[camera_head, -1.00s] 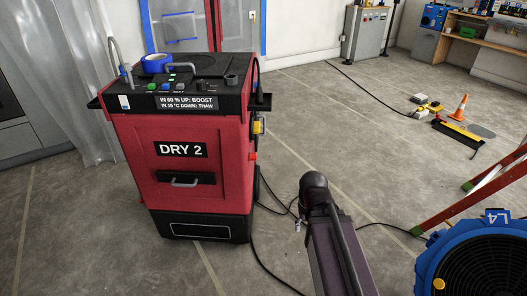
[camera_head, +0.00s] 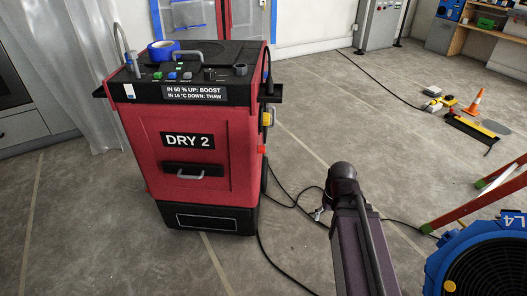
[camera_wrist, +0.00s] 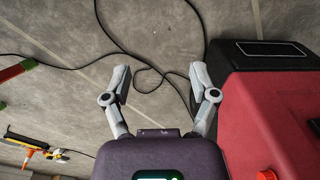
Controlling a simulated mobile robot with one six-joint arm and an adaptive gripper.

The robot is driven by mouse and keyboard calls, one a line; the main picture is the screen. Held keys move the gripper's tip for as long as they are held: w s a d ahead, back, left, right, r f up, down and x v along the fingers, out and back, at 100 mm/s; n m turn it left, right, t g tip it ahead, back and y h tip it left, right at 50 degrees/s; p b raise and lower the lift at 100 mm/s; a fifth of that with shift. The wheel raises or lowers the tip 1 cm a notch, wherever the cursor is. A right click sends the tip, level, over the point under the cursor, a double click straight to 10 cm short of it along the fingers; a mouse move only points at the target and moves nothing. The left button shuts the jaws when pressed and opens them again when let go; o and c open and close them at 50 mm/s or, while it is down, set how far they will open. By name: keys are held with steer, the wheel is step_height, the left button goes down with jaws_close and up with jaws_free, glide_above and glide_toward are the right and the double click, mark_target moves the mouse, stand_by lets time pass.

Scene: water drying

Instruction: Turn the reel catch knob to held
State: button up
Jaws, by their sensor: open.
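The red and black dryer marked DRY 2 (camera_head: 220,143) stands left of centre in the head view. A yellow part (camera_head: 267,117) and a small red part (camera_head: 262,149) stick out of its right side. I cannot tell whether either is the reel catch knob. In the wrist view the dryer's red side (camera_wrist: 255,110) fills the right, with a red knob-like part (camera_wrist: 267,174) at the bottom edge. My gripper (camera_wrist: 160,79) is open and empty, its fingers spread over the floor and a black cable. The right finger is close to the dryer's side; contact is unclear.
Black cables (camera_head: 290,203) lie on the floor right of the dryer. A blue round fan (camera_head: 480,265) and a red ladder (camera_head: 480,200) stand at the right. An orange cone (camera_head: 475,103) and a yellow-black bar (camera_head: 472,127) lie farther back.

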steer(key=w+a+f+n+y+b, duration=0.2)
steer(key=w+a+n+y+b, duration=0.3)
steer(key=w, duration=0.3)
steer(key=n+y+b, duration=0.8)
steer(key=n+y, duration=0.1)
steer(key=y, duration=0.3)
glide_toward(264, 150)
steer(key=w+d+f, duration=0.1)
steer(key=d, duration=0.3)
steer(key=shift+a+f, duration=0.1)
steer(key=shift+a, duration=0.05)
steer(key=shift+a, duration=0.15)
steer(key=a, duration=1.3)
steer(key=shift+w+a, duration=0.15)
steer(key=shift+a, duration=0.1)
jaws_close()
